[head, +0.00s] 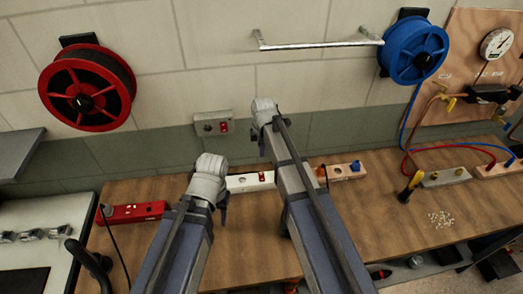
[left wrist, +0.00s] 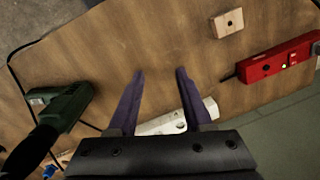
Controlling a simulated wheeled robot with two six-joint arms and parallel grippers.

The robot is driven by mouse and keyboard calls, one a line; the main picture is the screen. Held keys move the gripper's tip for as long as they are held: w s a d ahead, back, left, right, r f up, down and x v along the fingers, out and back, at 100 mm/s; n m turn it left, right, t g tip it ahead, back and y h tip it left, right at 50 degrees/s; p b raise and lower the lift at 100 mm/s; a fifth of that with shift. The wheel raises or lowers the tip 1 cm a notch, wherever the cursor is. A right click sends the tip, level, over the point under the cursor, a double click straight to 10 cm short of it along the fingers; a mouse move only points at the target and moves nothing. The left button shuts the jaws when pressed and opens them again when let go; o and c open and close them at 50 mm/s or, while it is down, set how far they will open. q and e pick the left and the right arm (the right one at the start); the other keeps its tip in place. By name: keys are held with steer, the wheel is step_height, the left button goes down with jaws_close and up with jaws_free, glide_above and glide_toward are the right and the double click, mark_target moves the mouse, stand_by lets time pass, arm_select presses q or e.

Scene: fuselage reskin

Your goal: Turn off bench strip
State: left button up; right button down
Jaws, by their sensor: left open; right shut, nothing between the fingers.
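A white strip (head: 250,181) with a small red switch (head: 262,177) lies along the back of the wooden bench, partly hidden behind my arms. I cannot tell whether the switch is on or off. The white strip also shows in the left wrist view (left wrist: 165,123), partly hidden by the fingers and gripper body. My left gripper (head: 223,207) is over the bench near the strip's left part. Its fingers are apart and empty in the left wrist view (left wrist: 160,72). My right gripper (head: 262,143) is shut and empty, higher up behind the strip, near the wall.
A red unit (head: 135,212) lies on the bench at left. A grey wall box (head: 213,124) with a red switch is behind. A green drill (left wrist: 60,105) and wooden block (left wrist: 228,22) show in the left wrist view.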

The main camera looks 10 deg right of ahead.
arm_select(q)
steer(key=shift+r, duration=0.25)
arm_select(e)
steer(key=shift+r, duration=0.2)
